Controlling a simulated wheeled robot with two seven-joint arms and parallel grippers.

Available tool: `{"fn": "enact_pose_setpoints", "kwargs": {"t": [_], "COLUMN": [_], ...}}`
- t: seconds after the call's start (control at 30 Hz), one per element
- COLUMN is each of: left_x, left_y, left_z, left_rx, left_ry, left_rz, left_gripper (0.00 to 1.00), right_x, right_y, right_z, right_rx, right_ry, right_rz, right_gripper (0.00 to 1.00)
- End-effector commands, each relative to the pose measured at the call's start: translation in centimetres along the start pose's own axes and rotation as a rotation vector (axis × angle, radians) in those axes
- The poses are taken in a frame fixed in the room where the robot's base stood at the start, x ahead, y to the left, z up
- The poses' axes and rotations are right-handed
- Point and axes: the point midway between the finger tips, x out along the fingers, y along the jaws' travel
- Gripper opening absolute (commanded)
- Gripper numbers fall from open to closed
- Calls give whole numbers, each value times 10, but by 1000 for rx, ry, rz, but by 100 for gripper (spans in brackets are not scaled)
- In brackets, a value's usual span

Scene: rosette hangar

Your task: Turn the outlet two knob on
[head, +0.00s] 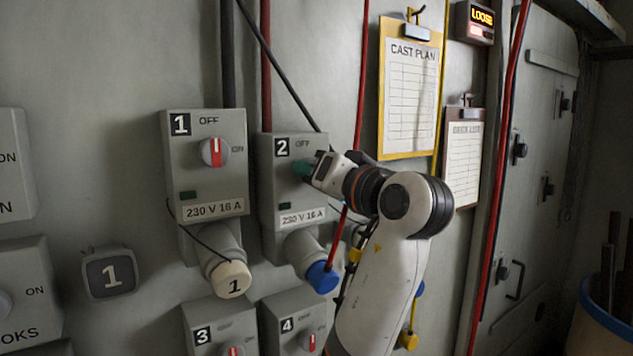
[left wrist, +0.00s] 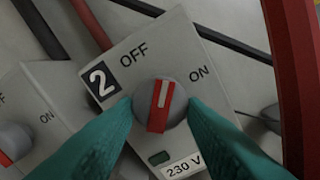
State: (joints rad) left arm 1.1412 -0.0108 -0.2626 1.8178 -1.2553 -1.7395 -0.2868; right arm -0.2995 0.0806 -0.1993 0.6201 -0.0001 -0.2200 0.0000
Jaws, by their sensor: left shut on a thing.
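Outlet two is a grey box (head: 267,190) marked 2, with OFF above its knob; the left wrist view also shows ON at the knob's right. Its round grey knob with a red bar (left wrist: 162,104) shows in the left wrist view. The bar's white mark points between OFF and ON. My left gripper (head: 302,168) has its teal fingers on both sides of the knob, shut on it. In the head view the gripper hides the knob. The small indicator window (left wrist: 158,158) below the knob is dark green. My right gripper is not in view.
Outlet one (head: 205,180) is to the left, its knob bar upright. Outlets three (head: 203,335) and four (head: 288,325) are below. A blue plug (head: 322,277) with a red cable hangs under outlet two.

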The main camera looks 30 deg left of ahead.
Motion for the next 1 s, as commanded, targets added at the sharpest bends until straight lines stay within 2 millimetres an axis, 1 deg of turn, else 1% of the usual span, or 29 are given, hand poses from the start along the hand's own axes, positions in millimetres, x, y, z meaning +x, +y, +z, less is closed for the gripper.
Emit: {"fn": "enact_pose_setpoints", "kwargs": {"t": [0.27, 0.6, 0.8, 1.0], "left_x": [-1, -1, -1, -1], "left_y": [1, 2, 2, 3], "left_z": [1, 2, 3, 3], "left_rx": [262, 569, 707, 796], "left_ry": [-4, -5, -6, -6], "left_rz": [-1, 0, -1, 0], "left_gripper": [15, 15, 15, 15], "right_x": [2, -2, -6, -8], "right_y": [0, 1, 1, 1], "right_z": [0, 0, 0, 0], "right_rx": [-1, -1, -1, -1], "right_ry": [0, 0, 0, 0], "right_rz": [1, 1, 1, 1], "right_gripper": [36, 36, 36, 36]}}
